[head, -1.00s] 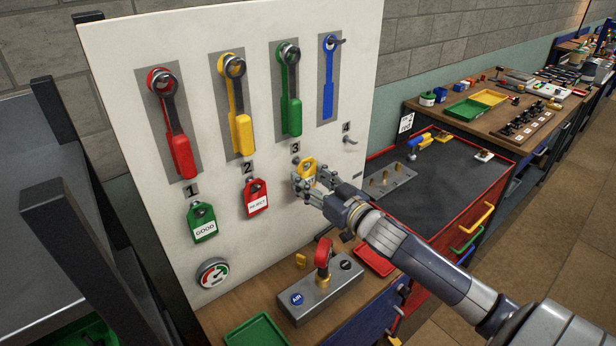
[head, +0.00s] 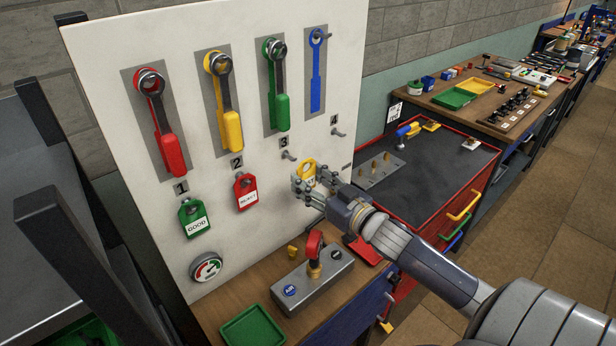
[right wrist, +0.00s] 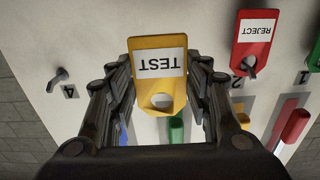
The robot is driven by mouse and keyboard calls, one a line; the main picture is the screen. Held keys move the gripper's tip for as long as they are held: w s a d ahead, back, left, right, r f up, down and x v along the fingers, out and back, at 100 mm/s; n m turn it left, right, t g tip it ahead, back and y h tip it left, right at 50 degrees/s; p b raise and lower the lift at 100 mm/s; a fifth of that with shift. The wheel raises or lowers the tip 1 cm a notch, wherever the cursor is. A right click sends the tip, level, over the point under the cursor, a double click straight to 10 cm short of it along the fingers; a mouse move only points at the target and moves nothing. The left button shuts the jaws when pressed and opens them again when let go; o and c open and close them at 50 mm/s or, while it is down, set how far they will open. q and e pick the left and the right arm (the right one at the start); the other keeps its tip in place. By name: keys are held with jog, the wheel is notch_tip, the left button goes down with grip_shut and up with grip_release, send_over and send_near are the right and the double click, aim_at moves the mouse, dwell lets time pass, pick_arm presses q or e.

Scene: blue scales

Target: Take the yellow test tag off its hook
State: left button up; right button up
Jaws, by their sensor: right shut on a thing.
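The yellow test tag (head: 307,168) is held in my right gripper (head: 312,187), in front of the white board and clear of hook 3 (head: 288,155), which shows bare to its left in the head view. In the right wrist view the tag (right wrist: 158,64) appears upside down with its TEST label facing the camera. The right fingers are shut on its two side edges, and its hole is open and empty. In the head view the fingers cover the tag's lower part. My left gripper is in neither view.
The green GOOD tag (head: 194,218) and red REJECT tag (head: 246,192) hang on hooks 1 and 2. Hook 4 (head: 338,132) is empty. Coloured wrenches hang above. A grey valve block (head: 313,280) and green tray (head: 253,330) stand on the bench below.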

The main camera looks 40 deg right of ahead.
jog(key=shift+s+r+p, duration=0.1)
jog(key=shift+s+p, duration=0.25)
jog(key=shift+s, duration=0.55)
